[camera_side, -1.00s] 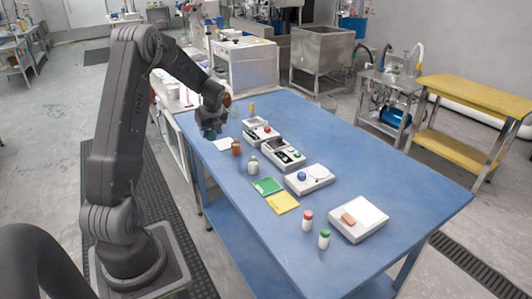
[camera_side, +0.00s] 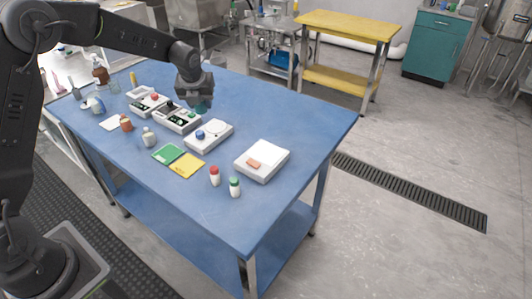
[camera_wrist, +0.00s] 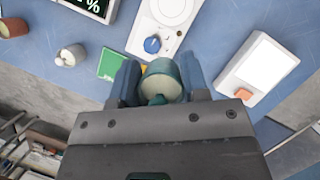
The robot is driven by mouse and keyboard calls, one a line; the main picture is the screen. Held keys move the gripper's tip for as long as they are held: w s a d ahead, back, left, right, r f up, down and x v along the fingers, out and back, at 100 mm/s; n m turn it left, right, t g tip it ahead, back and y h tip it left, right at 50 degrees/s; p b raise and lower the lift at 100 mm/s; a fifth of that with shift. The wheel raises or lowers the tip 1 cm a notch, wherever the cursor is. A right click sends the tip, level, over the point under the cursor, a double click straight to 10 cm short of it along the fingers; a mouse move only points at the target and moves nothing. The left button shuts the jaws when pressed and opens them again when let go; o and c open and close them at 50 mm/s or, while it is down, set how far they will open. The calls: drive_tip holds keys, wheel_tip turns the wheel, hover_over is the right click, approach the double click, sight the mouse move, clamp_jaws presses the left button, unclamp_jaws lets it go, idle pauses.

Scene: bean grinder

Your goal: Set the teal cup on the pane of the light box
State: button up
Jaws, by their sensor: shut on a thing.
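My gripper (camera_side: 197,98) is shut on the teal cup (camera_wrist: 164,82) and holds it above the blue table. In the wrist view my gripper (camera_wrist: 160,80) has one finger on each side of the cup, and the cup's pale round top shows. In the side view only a small teal part of the cup (camera_side: 203,108) shows below my fingers. The light box (camera_side: 268,169) is a white box with a pale pane (camera_side: 263,153) and an orange block-like part on its front. In the wrist view the light box (camera_wrist: 239,101) is at the right, apart from the cup.
A white device with a blue knob (camera_side: 200,134) stands between my gripper and the light box. A device with a green display (camera_side: 178,120) is to its left. Red-capped (camera_side: 214,177) and green-capped (camera_side: 235,188) bottles stand in front. Green (camera_side: 168,153) and yellow (camera_side: 187,166) cards lie flat.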

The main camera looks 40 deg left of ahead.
drive_tip(key=w+d+m, duration=0.2)
drive_tip(key=d+m, duration=0.1)
drive_tip(key=d, duration=0.5)
hover_over(268, 148)
drive_tip(key=s, duration=0.2)
drive_tip(key=shift+t+h, duration=0.3)
drive_tip(key=shift+h, duration=0.1)
drive_tip(key=f, duration=0.6)
drive_tip(key=shift+w+d+f, duration=0.15)
drive_tip(key=shift+w+d, duration=0.05)
drive_tip(key=shift+d, duration=0.05)
drive_tip(key=shift+d+f, duration=0.1)
drive_tip(key=shift+f, duration=1.9)
drive_tip(key=shift+f, duration=0.15)
drive_tip(key=o, duration=0.9)
drive_tip(key=shift+o, duration=0.2)
